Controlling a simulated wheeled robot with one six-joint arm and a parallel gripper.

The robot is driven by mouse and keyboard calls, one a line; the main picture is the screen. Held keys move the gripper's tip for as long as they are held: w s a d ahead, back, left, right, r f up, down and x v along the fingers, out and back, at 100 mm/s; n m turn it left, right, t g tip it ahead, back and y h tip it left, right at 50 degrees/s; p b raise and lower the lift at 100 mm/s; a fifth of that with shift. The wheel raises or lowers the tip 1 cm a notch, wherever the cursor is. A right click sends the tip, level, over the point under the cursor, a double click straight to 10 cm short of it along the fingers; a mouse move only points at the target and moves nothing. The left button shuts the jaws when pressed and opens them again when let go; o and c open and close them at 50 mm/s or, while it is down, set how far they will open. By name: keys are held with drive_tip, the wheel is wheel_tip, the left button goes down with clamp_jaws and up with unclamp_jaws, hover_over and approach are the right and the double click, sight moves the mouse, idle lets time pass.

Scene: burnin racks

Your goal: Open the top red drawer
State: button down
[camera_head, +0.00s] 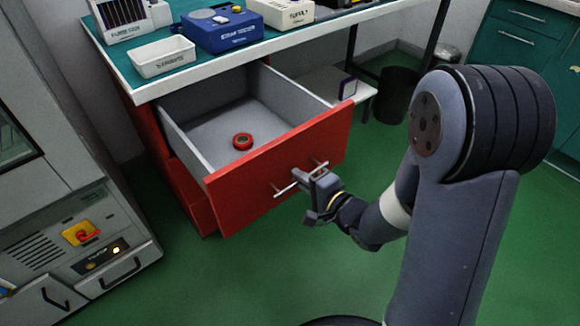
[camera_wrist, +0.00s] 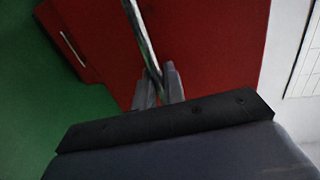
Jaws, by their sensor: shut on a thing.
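The top red drawer (camera_head: 290,165) is pulled far out from under the workbench in the head view, and its grey inside shows. A red ring-shaped roll (camera_head: 242,141) lies on the drawer floor. The drawer's bar handle (camera_head: 284,189) is on the red front. My gripper (camera_head: 310,182) is at the handle, with its jaws shut around the bar. In the wrist view the metal handle (camera_wrist: 138,35) runs down between the two fingers of my gripper (camera_wrist: 160,85), in front of the red drawer front (camera_wrist: 210,50).
The workbench top (camera_head: 200,70) holds a white bin (camera_head: 162,57), a blue instrument (camera_head: 222,30) and a supply box (camera_head: 281,12). A grey cabinet (camera_head: 60,170) stands at the left. A black waste bin (camera_head: 394,95) stands behind. Green floor (camera_head: 270,270) is open before the drawer.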

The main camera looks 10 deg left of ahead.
drive_tip(key=shift+s+d, duration=0.5)
drive_tip(key=shift+d, duration=0.05)
drive_tip(key=c, duration=1.6)
unclamp_jaws()
drive_tip(key=shift+d, duration=0.1)
drive_tip(key=p+v, duration=0.2)
drive_tip(key=v, duration=0.8)
drive_tip(key=shift+s+d, duration=0.2)
drive_tip(key=shift+d, duration=0.05)
drive_tip(key=shift+r, duration=0.15)
drive_tip(key=b+x, duration=0.2)
drive_tip(key=x, duration=0.9)
drive_tip(key=shift+s, duration=0.1)
